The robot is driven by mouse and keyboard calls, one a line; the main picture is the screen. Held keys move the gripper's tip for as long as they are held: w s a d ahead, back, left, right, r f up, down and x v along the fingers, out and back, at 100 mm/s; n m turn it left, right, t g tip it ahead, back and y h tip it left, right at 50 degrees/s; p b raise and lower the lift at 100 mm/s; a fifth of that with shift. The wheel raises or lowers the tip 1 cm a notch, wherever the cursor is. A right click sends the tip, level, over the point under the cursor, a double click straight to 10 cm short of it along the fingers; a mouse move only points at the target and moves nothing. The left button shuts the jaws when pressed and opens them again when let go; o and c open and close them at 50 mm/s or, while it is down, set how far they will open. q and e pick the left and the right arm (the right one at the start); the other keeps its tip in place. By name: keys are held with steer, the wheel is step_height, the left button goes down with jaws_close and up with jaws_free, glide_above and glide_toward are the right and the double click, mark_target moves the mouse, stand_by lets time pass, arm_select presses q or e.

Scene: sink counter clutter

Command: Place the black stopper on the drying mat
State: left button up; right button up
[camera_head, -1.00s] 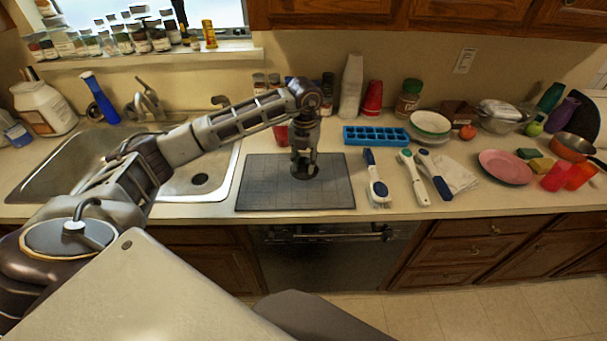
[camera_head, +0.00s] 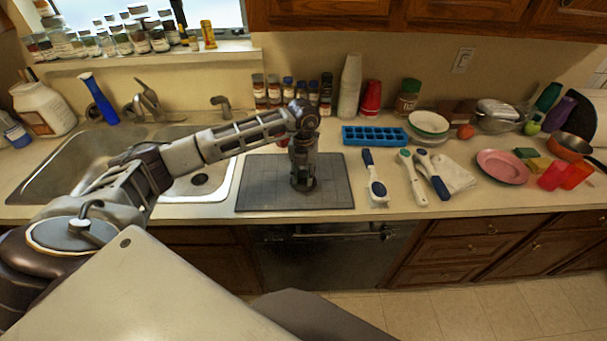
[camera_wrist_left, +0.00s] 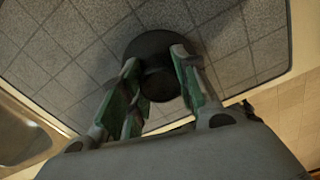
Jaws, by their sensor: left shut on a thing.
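The drying mat (camera_head: 252,188) is a dark grey tiled rectangle lying on the counter just right of the sink. It also fills most of the left wrist view (camera_wrist_left: 75,45). My left gripper (camera_head: 304,180) points down over the middle of the mat. In the left wrist view my left gripper (camera_wrist_left: 160,85) has its green-padded fingers on either side of the black stopper (camera_wrist_left: 150,46), shut on its narrower part. The stopper's wide round disc is at or very near the mat; I cannot tell if they touch. My right gripper is not in view.
A double sink (camera_head: 85,160) is left of the mat. A blue ice tray (camera_head: 375,136) stands behind it on the right. Several brushes (camera_head: 377,185) lie right of the mat. Spice jars (camera_head: 290,90) and cups (camera_head: 351,85) stand along the wall.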

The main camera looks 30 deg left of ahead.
mark_target(304, 174)
arm_select(q)
steer(key=shift+f, duration=0.3)
steer(key=o, duration=1)
steer(key=shift+r, duration=0.2)
steer(key=shift+r, duration=0.25)
step_height(304, 174, up, 12)
steer(key=shift+f+b, duration=0.25)
steer(key=shift+b, duration=0.8)
